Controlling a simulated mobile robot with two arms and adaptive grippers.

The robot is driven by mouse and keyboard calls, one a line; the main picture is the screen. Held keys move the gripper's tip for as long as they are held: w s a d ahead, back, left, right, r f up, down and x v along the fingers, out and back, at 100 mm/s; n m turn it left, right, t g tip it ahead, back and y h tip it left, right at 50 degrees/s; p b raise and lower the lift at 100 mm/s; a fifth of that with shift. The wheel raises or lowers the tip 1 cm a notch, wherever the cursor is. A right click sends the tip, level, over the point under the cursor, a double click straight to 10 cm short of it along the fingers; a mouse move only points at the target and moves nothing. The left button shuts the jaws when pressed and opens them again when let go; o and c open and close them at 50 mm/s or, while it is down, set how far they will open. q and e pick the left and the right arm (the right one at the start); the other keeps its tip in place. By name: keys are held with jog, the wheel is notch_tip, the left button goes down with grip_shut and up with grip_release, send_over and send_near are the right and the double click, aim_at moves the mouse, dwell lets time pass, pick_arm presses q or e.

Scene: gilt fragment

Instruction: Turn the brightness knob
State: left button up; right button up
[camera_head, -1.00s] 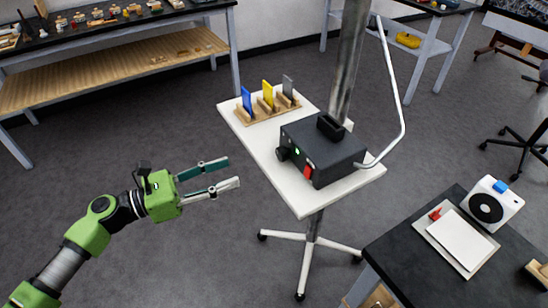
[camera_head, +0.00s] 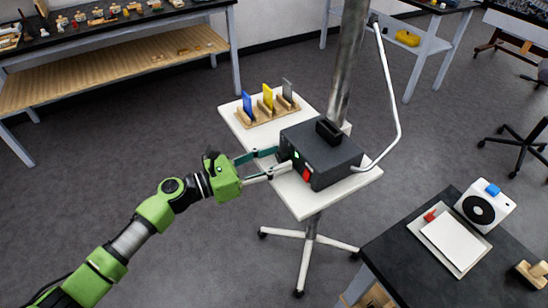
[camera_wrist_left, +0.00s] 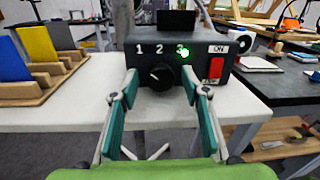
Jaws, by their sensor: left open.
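The brightness knob (camera_wrist_left: 156,76) is a round black dial on the front of a black box (camera_head: 325,162). In the left wrist view its white pointer mark points up and left, below the printed numbers 1, 2 and 3; a green light (camera_wrist_left: 183,52) glows by the 3. My left gripper (camera_head: 282,162) is open, its fingers at the box's front. In the left wrist view its fingertips (camera_wrist_left: 160,84) stand on either side of the knob; I cannot tell whether they touch it. The head view hides most of the knob behind the fingers. My right gripper is not in view.
A red switch (camera_wrist_left: 212,74) sits right of the knob, close to one finger. The box stands on a small white table (camera_head: 300,198) with a wooden holder (camera_head: 268,113) of coloured plates. A bent white tube (camera_head: 391,75) rises at the right. Floor at left is clear.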

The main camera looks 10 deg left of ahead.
pick_arm(q)
jog(key=c, duration=1.1)
jog(key=m+b, duration=0.2)
jog(key=m, duration=0.3)
jog(key=shift+m, duration=0.9)
jog(key=shift+b, duration=0.3)
jog(key=o, duration=1.1)
